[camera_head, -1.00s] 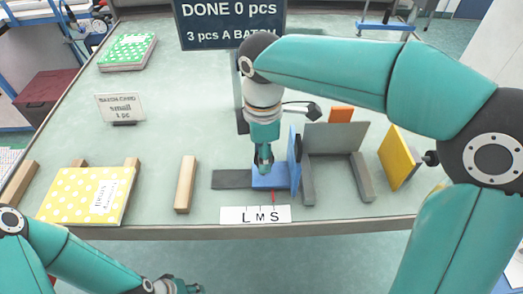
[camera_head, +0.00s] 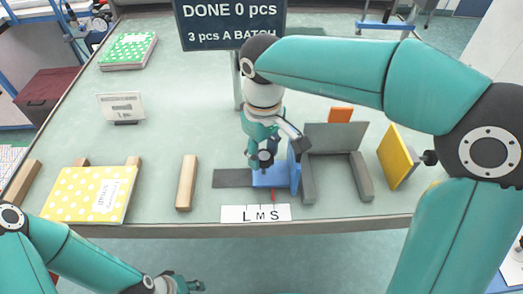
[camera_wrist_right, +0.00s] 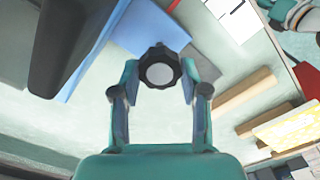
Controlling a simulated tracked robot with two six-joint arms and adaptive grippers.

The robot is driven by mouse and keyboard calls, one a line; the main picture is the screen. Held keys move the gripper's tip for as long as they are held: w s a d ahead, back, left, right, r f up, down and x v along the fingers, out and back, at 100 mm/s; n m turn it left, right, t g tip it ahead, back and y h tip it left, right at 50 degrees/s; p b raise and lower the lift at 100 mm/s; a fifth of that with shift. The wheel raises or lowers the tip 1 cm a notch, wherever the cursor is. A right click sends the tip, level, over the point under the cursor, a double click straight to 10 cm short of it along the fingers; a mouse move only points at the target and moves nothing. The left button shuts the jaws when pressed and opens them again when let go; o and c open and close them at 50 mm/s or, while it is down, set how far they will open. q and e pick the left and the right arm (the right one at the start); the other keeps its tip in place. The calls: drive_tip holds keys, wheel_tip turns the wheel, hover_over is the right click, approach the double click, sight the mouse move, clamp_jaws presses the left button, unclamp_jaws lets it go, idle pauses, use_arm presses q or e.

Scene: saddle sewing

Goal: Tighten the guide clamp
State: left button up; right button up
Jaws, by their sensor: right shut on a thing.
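The guide clamp is a dark knob (camera_wrist_right: 159,67) with a pale round top. My right gripper (camera_wrist_right: 157,88) has one finger on each side of it and is shut on it. In the head view, my right gripper (camera_head: 264,161) reaches down over the blue guide (camera_head: 271,179) and largely hides the knob. The guide has an upright blue plate on its right and sits at the right end of a dark rail (camera_head: 231,179). A red pointer stands above the S of the L M S scale (camera_head: 255,213). My left gripper (camera_head: 181,287) is low at the front edge.
A grey fixture (camera_head: 334,137) stands right of the guide, with an orange piece (camera_head: 341,115) behind and a yellow panel (camera_head: 396,157) further right. A wooden bar (camera_head: 186,183) and yellow dotted cloth (camera_head: 90,195) lie left.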

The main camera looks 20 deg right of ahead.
sight(264, 154)
drive_tip(key=m, duration=0.4)
drive_tip(key=shift+w+d+r+m, duration=0.1)
drive_tip(key=shift+w+r+m, duration=0.05)
drive_tip(key=shift+m, duration=0.25)
idle(0.4)
drive_tip(key=o, duration=1.1)
drive_tip(key=shift+o, duration=0.2)
wheel_tip(264, 154, up, 12)
